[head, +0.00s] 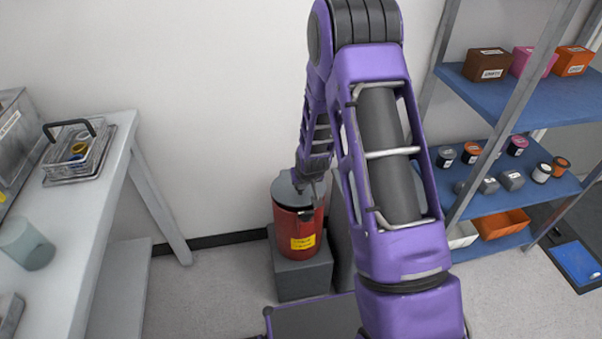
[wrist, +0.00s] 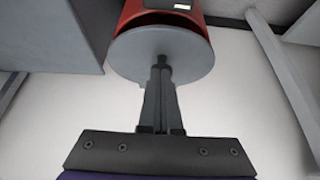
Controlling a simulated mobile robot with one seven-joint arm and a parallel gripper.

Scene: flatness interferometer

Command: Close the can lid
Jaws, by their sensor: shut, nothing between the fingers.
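A red can (head: 298,225) with a yellow label stands on a grey block against the wall in the head view. Its grey round lid (head: 287,190) is on top, partly behind my gripper. In the wrist view the lid (wrist: 190,55) is a grey disc with a dark gap between it and the red can (wrist: 166,14), so it looks tilted partly open. My gripper (wrist: 161,68) is shut and empty, with its fingertips at the lid's outer face by a small dark knob. I cannot tell whether they touch it. The head view shows my gripper (head: 304,186) above the can.
A grey block (head: 302,276) supports the can. A blue shelf rack (head: 500,100) with boxes and small tins is at the right.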

